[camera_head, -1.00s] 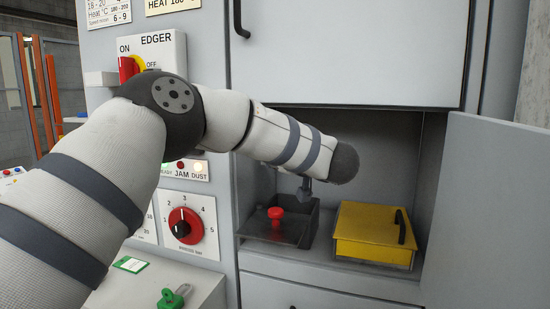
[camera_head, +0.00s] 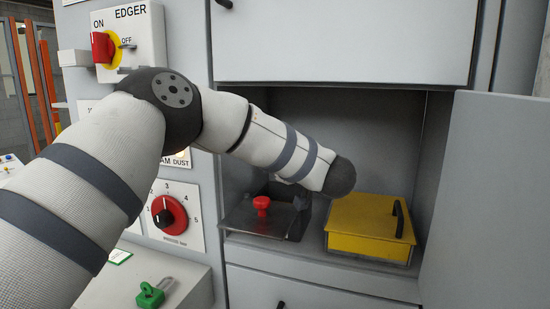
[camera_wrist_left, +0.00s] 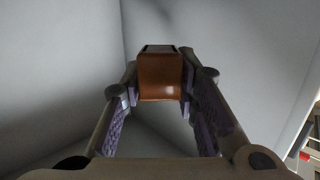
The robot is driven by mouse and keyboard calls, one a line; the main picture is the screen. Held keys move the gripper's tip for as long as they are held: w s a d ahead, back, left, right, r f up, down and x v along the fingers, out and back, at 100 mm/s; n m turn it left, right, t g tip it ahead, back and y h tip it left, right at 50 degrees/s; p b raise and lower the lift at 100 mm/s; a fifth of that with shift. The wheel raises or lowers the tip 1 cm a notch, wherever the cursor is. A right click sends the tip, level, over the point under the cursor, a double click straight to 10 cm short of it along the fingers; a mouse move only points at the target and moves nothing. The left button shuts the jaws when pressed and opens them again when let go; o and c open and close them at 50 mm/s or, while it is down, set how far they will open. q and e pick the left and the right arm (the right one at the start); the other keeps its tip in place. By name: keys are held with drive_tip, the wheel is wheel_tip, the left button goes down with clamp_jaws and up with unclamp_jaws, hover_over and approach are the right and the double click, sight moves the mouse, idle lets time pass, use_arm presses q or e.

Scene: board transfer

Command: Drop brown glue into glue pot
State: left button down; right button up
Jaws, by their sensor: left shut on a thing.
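The brown glue (camera_wrist_left: 160,72), a glossy orange-brown block with a dark top, is between the fingers of my left gripper (camera_wrist_left: 160,92) in the left wrist view. The fingers are shut on its sides. In the head view, my left arm reaches into the open compartment, and its wrist hides the gripper and the glue. A dark metal pot (camera_head: 296,217), seemingly the glue pot, stands below and left of the wrist. A dark lid (camera_head: 243,222) with a red knob lies at its front, and the pot looks open behind it. My right gripper is not in view.
A yellow box (camera_head: 361,222) with a black handle stands right of the pot. The compartment door (camera_head: 490,200) is open at the right. A grey cabinet panel (camera_head: 345,40) closes the space above. Knobs and switches, including a red dial (camera_head: 170,214), are at the left.

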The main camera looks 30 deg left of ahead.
use_arm(q)
drive_tip(key=c, duration=1.2)
unclamp_jaws()
drive_tip(key=v, duration=1.2)
drive_tip(key=shift+w, duration=0.1)
